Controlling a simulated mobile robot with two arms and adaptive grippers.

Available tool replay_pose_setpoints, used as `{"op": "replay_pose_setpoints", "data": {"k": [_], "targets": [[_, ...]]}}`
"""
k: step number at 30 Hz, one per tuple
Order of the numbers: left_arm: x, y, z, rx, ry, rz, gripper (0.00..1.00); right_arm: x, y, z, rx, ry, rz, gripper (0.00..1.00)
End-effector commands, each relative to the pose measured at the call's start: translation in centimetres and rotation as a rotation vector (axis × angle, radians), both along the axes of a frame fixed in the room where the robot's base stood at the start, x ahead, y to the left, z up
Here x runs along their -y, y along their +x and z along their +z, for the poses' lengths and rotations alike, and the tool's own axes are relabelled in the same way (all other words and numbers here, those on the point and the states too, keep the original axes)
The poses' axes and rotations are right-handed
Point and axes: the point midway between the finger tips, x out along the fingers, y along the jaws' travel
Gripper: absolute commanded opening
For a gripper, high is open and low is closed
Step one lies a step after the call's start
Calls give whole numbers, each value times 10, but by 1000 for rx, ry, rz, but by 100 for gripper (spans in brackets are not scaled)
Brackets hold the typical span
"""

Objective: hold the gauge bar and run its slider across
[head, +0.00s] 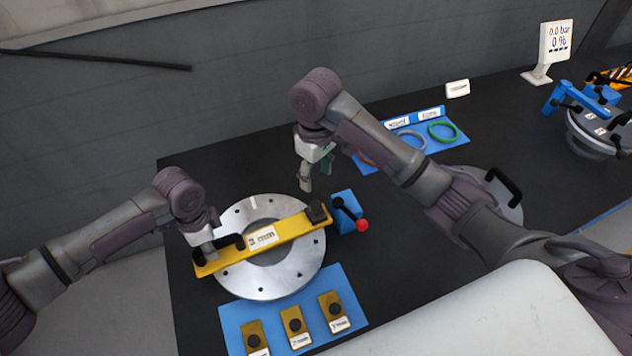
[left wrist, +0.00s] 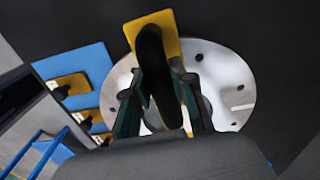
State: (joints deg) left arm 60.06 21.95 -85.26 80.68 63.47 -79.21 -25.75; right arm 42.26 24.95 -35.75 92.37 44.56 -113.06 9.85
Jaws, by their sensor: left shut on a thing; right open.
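The yellow gauge bar (head: 285,229) lies across the round metal flange (head: 297,263) on the dark table. Its black slider (head: 317,212) sits near the bar's right end. My left gripper (head: 208,251) is shut on the black handle near the bar's left end; the left wrist view shows its fingers (left wrist: 160,105) on both sides of the handle (left wrist: 152,62), with the yellow bar (left wrist: 168,25) under it. My right gripper (head: 312,180) is open and empty, above the table behind the slider and apart from it.
A blue block with a red-knobbed lever (head: 345,221) stands just right of the bar's end. A blue mat (head: 232,318) with brass pieces lies in front. Another mat (head: 456,131) holds coloured rings. A display (head: 555,42) stands at the back right.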

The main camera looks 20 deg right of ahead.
Motion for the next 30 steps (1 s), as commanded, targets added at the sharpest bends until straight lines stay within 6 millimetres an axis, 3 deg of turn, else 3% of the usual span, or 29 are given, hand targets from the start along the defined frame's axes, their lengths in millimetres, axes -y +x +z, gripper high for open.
{"op": "replay_pose_setpoints", "data": {"k": [11, 12, 17, 26, 30], "targets": [[-1, 0, -1, -1, 2, 1, 0, 0, 0, 2, 0, 0, 0, 56], [-1, 0, -1, -1, 2, 1, 30, 0, 0, 2, 0, 0, 0, 56], [-1, 0, -1, -1, 1, 0, 54, 0, 0, 2, 0, 0, 0, 56], [0, 0, 1, 0, 0, 0, 54, 0, 0, 2, 0, 0, 0, 56], [0, 1, 13, 1, -3, 0, 54, 0, 0, 2, 0, 0, 0, 56]]}}
